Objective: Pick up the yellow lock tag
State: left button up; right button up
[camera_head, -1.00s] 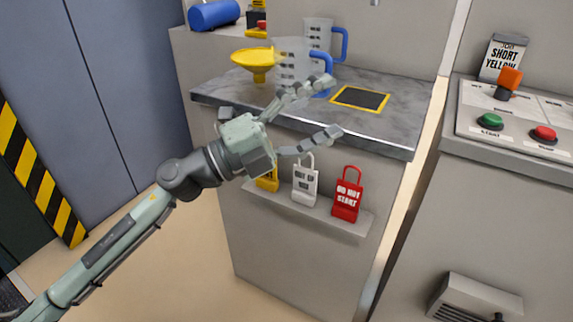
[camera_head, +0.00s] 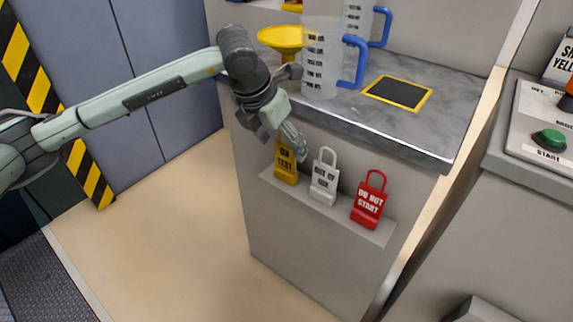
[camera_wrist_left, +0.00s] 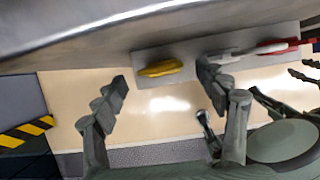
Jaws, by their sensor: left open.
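The yellow lock tag (camera_head: 286,163) stands on a small ledge on the front of the grey cabinet, leftmost of three tags. My left gripper (camera_head: 281,140) is open and empty, pointing down just in front of and above the yellow tag. One finger overlaps the tag's top, hiding its shackle. In the left wrist view the yellow tag (camera_wrist_left: 160,68) lies beyond the gap between the spread fingers (camera_wrist_left: 168,88); no contact shows. My right gripper is not seen in the head view.
A white tag (camera_head: 324,180) and a red tag (camera_head: 369,200) stand right of the yellow one on the ledge (camera_head: 340,222). The countertop edge (camera_head: 370,140) overhangs above. A yellow funnel (camera_head: 281,38) and clear jugs with blue handles (camera_head: 320,65) stand on top.

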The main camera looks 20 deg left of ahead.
aim_at(285, 151)
pick_arm(q)
jog(key=shift+x, duration=1.95)
jog(key=shift+d+r, duration=0.1)
jog(key=c, duration=1.1)
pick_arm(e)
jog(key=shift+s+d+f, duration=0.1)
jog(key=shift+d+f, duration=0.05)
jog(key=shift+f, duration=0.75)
